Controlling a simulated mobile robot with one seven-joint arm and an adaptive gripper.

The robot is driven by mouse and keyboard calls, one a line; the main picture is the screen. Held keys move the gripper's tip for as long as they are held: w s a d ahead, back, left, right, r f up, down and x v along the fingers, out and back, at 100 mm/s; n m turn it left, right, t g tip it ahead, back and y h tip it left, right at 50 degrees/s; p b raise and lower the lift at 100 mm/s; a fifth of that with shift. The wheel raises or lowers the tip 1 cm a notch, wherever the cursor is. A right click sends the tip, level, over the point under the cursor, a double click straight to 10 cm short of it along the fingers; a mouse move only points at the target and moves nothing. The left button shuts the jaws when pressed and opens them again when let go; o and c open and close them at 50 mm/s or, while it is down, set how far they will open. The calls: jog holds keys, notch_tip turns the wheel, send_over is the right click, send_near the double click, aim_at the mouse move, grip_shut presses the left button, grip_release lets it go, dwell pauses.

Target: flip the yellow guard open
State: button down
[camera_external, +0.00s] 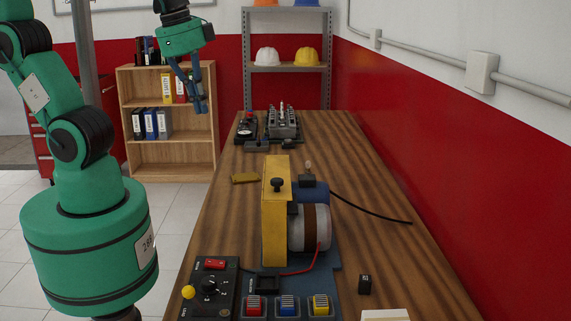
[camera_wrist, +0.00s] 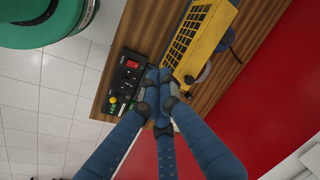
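The yellow guard (camera_external: 275,215) is a tall upright panel with a dark knob on its face. It stands beside a silver-and-brown motor (camera_external: 309,228) on the table. In the wrist view the guard (camera_wrist: 200,40) shows as a slotted yellow cover at the upper right. My gripper (camera_external: 201,108) hangs in the air to the left of and above the table, well apart from the guard. In the wrist view my gripper (camera_wrist: 158,75) has blue fingers that run together at their tips, with nothing seen between them. The guard's hinge cannot be made out.
A black control panel (camera_external: 210,288) with a yellow button and red switch lies left of the motor base. Red, blue and yellow connectors (camera_external: 287,305) sit in front. A black cable (camera_external: 370,209) runs right. The table (camera_external: 225,212) is bare at left; a red wall bounds its right.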

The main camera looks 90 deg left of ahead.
notch_tip(320, 180, down, 5)
jog(key=w+d+m+g+y+p, duration=0.1)
jog(key=w+d+m+g+y, duration=0.15)
jog(key=m+y, duration=0.2)
jog(key=m+t+y+p, duration=0.2)
jog(key=m+t+y, duration=0.55)
jog(key=m, duration=0.65)
send_near(265, 198)
notch_tip(265, 198, up, 4)
jog(key=s+d, duration=0.2)
jog(key=d, duration=0.1)
jog(key=shift+w+d+f+m+y, duration=0.1)
jog(key=shift+d+f+m+y, duration=0.3)
jog(key=shift+d+m, duration=0.1)
jog(key=x, duration=1.4)
jog(key=shift+r+b, duration=0.1)
jog(key=shift+b, duration=0.25)
jog(key=shift+a, duration=0.1)
